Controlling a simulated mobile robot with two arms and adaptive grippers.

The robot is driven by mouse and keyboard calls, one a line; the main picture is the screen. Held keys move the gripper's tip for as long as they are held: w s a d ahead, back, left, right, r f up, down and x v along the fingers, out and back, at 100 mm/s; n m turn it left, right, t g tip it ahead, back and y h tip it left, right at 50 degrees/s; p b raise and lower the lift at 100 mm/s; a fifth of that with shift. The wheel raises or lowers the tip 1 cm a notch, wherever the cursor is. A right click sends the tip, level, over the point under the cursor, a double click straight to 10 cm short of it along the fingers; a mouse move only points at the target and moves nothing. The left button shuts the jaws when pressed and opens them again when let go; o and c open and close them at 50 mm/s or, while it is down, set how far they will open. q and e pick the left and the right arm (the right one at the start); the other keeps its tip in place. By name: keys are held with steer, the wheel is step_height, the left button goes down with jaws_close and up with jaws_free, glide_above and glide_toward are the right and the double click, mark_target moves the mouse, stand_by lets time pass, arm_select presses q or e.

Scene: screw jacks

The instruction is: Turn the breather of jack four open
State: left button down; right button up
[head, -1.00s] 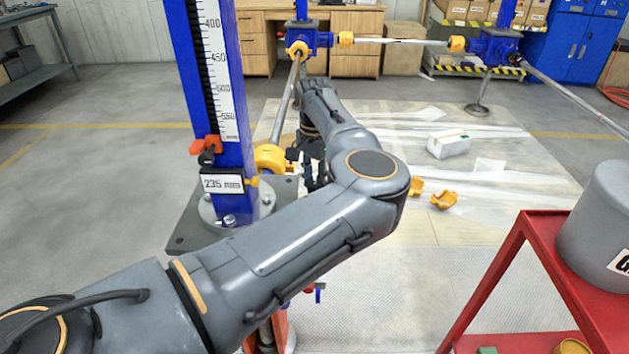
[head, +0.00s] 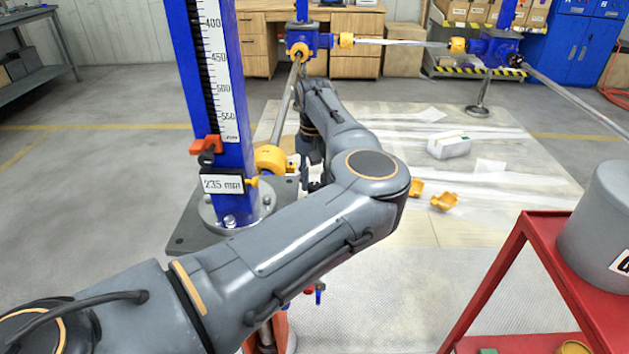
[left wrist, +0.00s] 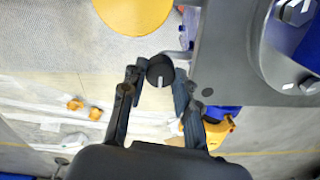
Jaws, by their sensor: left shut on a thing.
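The breather (left wrist: 161,70) is a round black knob with a white mark on its face, beside the grey jack housing in the left wrist view. My left gripper (left wrist: 158,80) is shut on it, one dark finger on each side. In the head view my left gripper (head: 309,170) is partly hidden behind my own arm, right of the near jack (head: 228,120). That jack has a blue column with a scale and a plate reading 235 mm. The breather is hidden in the head view. My right gripper is not in view.
Yellow coupling guards (head: 271,158) and a shaft (head: 284,105) run beside my left gripper. Two loose yellow covers (head: 443,201) and a white box (head: 449,145) lie on the floor sheet. A red cart (head: 530,240) with a grey canister (head: 600,215) stands at right.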

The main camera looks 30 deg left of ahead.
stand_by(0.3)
arm_select(q)
steer(key=c, duration=1.3)
jaws_free()
steer(key=shift+r, duration=0.1)
step_height(320, 180, up, 12)
steer(key=shift+f, duration=0.1)
